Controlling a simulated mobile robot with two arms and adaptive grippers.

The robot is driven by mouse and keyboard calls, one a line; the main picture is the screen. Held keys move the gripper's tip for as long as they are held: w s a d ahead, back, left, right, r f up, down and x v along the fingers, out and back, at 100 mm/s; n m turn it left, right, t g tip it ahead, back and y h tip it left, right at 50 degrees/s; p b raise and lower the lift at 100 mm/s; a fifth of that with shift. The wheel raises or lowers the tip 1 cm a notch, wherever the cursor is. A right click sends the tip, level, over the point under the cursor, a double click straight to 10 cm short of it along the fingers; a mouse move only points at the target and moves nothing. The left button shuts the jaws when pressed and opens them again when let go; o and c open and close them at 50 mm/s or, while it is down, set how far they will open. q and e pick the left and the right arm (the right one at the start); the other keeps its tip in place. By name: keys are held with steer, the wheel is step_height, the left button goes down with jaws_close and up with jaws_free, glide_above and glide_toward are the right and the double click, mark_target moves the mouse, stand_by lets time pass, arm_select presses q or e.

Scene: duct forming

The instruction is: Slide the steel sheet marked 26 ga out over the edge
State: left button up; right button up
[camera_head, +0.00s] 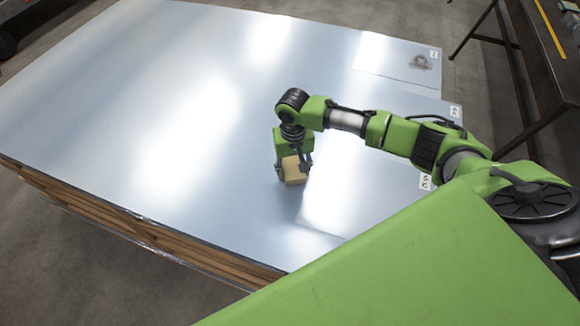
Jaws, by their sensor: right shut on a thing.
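Several bright steel sheets lie flat on a stack, with small white labels at their right ends. One sheet (350,190) lies just right of my right gripper; its label (425,181) is too small to read surely. A second label (455,111) and a third label (434,54) sit farther back, also unclear, so I cannot tell which sheet is 26 ga. My right gripper (293,170) points down and is shut on a tan block (294,174), low at the sheet surface near that sheet's left edge. Whether the block touches the sheet is unclear. My left gripper is not in view.
A large sheet (130,110) covers the stack, with wooden layers (110,215) showing below its front edge. A small grey metal item (421,62) lies on the far right sheet (385,57). A dark bench (545,50) stands right, across a floor gap.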

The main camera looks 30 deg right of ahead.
mark_target(314, 182)
steer(key=shift+s+d+p, duration=0.35)
steer(key=shift+s+d, duration=0.05)
steer(key=shift+s, duration=0.05)
steer(key=shift+s, duration=0.1)
steer(key=shift+s+d+r+p, duration=0.1)
steer(key=shift+s+d+p, duration=0.55)
steer(key=shift+p, duration=0.3)
steer(key=shift+s+d, duration=0.2)
steer(key=shift+s, duration=0.05)
steer(key=shift+d+p, duration=0.1)
steer(key=shift+p, duration=0.2)
steer(key=shift+s+d+p, duration=0.75)
steer(key=shift+s+p, duration=0.15)
steer(key=shift+p, duration=0.05)
